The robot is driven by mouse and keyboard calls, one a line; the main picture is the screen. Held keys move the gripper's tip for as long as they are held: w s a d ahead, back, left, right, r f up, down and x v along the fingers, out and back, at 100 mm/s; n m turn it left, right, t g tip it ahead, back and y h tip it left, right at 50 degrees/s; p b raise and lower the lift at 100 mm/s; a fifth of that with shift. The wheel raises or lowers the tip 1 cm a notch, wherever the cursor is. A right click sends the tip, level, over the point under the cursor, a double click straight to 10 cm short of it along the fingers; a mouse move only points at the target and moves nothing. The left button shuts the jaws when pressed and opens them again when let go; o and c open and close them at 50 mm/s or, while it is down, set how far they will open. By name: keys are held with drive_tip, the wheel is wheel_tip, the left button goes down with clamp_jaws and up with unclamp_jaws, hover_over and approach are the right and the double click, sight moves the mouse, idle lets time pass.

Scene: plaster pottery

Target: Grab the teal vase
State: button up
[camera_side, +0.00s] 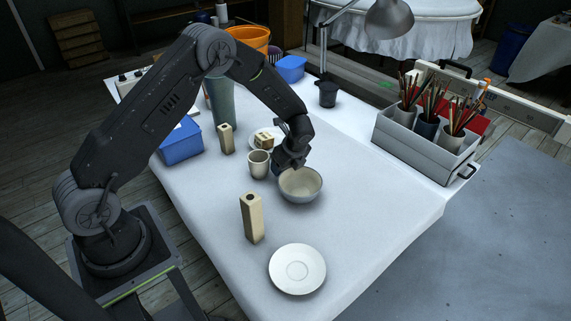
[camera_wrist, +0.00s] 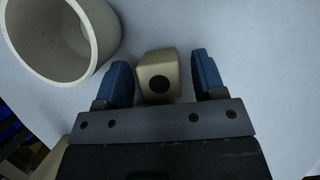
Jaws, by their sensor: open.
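The teal vase (camera_side: 222,102) is tall and stands upright at the back left of the white table, partly hidden behind my arm. I do not make it out in the wrist view. My gripper (camera_side: 288,163) is at the back left rim of a pale bowl (camera_side: 301,186), to the right of and nearer the camera than the vase. In the wrist view my gripper (camera_wrist: 162,80) is open, its two blue fingers apart. A beige square vase (camera_wrist: 158,75) with a dark hole shows between them; I cannot tell whether it is touched.
A cup (camera_side: 259,164) and a square beige vase (camera_side: 227,138) stand between my gripper and the teal vase. Another square vase (camera_side: 252,218) and a saucer (camera_side: 297,269) are in front. A blue box (camera_side: 181,141) is left.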

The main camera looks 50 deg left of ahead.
drive_tip(key=s+d+r+n+t+h, duration=0.1)
drive_tip(key=s+d+r+n, duration=0.15)
drive_tip(key=r, duration=0.65)
drive_tip(key=s+d+r+n, duration=0.1)
drive_tip(key=d+r, duration=0.3)
drive_tip(key=r, duration=0.6)
drive_tip(key=s+d+r+n+t+h, duration=0.1)
drive_tip(key=s+d+r+n, duration=0.1)
drive_tip(key=s+r+n, duration=0.3)
drive_tip(key=s+d+r+n+t+h, duration=0.1)
drive_tip(key=s+r+n, duration=0.4)
drive_tip(key=s, duration=0.6)
drive_tip(key=shift+s+d+r+t, duration=0.2)
drive_tip(key=shift+d+r+t, duration=0.3)
drive_tip(key=shift+r, duration=0.4)
drive_tip(key=s+n, duration=0.1)
drive_tip(key=s, duration=0.1)
drive_tip(key=s+d+n+t+h, duration=0.1)
drive_tip(key=s, duration=0.1)
drive_tip(key=s+n, duration=0.2)
drive_tip(key=shift+s+d+t+h, duration=0.3)
drive_tip(key=shift+s+d, duration=0.05)
drive_tip(key=shift+s, duration=0.05)
drive_tip(key=shift+o, duration=0.5)
drive_tip(key=shift+s+d+n, duration=0.1)
drive_tip(key=shift+s+n, duration=0.15)
